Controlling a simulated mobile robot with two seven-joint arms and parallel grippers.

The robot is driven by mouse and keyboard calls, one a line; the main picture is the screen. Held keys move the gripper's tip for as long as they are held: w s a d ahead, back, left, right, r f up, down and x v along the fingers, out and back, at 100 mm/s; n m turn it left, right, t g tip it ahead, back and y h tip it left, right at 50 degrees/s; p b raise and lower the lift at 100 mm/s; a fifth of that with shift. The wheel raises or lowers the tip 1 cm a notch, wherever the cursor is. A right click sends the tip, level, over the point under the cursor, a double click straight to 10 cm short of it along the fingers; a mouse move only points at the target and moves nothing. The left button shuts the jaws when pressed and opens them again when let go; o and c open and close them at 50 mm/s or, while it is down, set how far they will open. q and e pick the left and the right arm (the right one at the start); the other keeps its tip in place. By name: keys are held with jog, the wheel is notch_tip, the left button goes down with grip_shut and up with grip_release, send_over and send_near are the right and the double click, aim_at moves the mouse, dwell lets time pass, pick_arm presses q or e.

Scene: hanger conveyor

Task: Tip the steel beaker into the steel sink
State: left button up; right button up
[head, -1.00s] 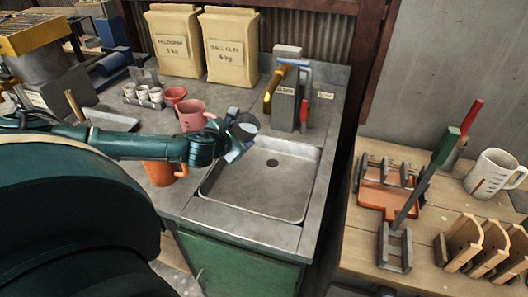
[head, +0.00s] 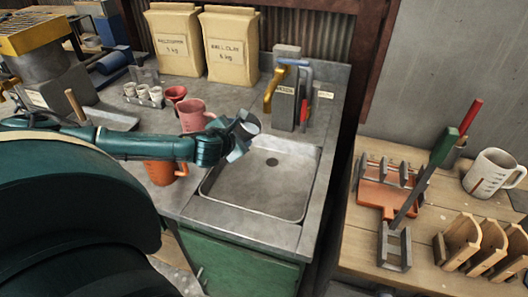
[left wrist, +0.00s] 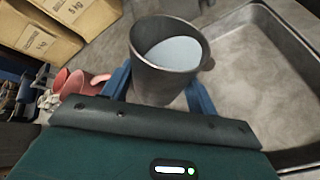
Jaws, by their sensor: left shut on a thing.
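The steel beaker (head: 247,124) is in my left gripper (head: 236,139), held over the left rim of the steel sink (head: 258,195). In the left wrist view the beaker (left wrist: 150,80) is grey and its mouth shows a pale blue-grey content. The fingers of my left gripper (left wrist: 160,92) are shut on its two sides. In the head view the beaker leans a little toward the sink. The sink basin (left wrist: 285,100) looks empty, with a dark drain. My right gripper is not in view.
A tap block (head: 285,95) with gold and blue spouts stands behind the sink. A pink mug (head: 192,116) and an orange mug (head: 160,172) stand left of the sink, close to my arm. Two paper bags (head: 232,48) stand at the back. A wooden bench (head: 345,250) is at the right.

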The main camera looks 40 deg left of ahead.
pick_arm(q)
jog(key=shift+r+m+y, duration=0.1)
jog(key=shift+m+y, duration=0.2)
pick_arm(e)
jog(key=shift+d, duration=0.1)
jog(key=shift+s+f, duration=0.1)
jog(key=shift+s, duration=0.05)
pick_arm(q)
jog(key=shift+m+y, duration=0.3)
jog(key=shift+y, duration=0.1)
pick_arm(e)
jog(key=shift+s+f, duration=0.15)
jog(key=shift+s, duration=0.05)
pick_arm(q)
jog(key=shift+m+y, duration=0.3)
jog(key=shift+m, duration=0.1)
